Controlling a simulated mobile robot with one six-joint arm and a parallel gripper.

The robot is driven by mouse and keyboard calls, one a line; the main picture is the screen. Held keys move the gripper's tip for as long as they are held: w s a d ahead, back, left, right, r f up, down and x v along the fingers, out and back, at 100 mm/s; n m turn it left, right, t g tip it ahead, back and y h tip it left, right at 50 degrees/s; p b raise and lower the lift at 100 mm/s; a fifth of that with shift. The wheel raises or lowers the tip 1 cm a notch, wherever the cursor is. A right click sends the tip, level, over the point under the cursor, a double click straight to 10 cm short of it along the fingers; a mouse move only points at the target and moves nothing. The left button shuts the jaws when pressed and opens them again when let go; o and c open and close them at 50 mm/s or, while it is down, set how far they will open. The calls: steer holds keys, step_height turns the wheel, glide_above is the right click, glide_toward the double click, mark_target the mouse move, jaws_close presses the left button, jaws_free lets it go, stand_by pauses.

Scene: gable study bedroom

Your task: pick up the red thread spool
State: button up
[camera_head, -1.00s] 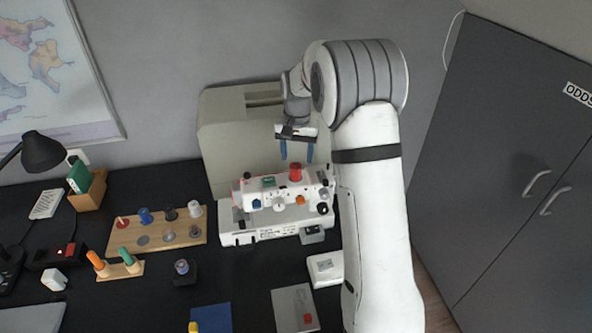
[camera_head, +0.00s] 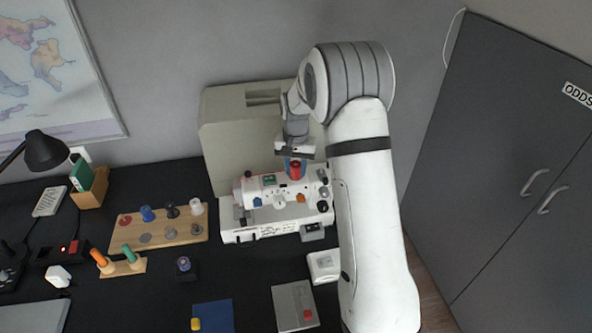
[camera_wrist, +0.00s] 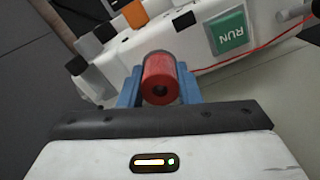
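The red thread spool (camera_head: 296,171) stands upright on top of the white sewing machine (camera_head: 250,190). My gripper (camera_head: 296,165) is down over it from above, with one blue finger on each side. In the wrist view the spool (camera_wrist: 159,80) sits between the two blue fingertips (camera_wrist: 159,88), which appear to press against its sides. The gripper looks shut on the spool. No gap shows below the spool, and its lower end is partly hidden.
A beige case (camera_head: 225,135) stands right behind the machine. A wooden board (camera_head: 185,238) with several other spools lies to the left. A green RUN button (camera_wrist: 229,33) and a thin red thread show on the machine near the gripper. A dark cabinet (camera_head: 500,170) stands at right.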

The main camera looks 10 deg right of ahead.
steer(key=c, duration=0.4)
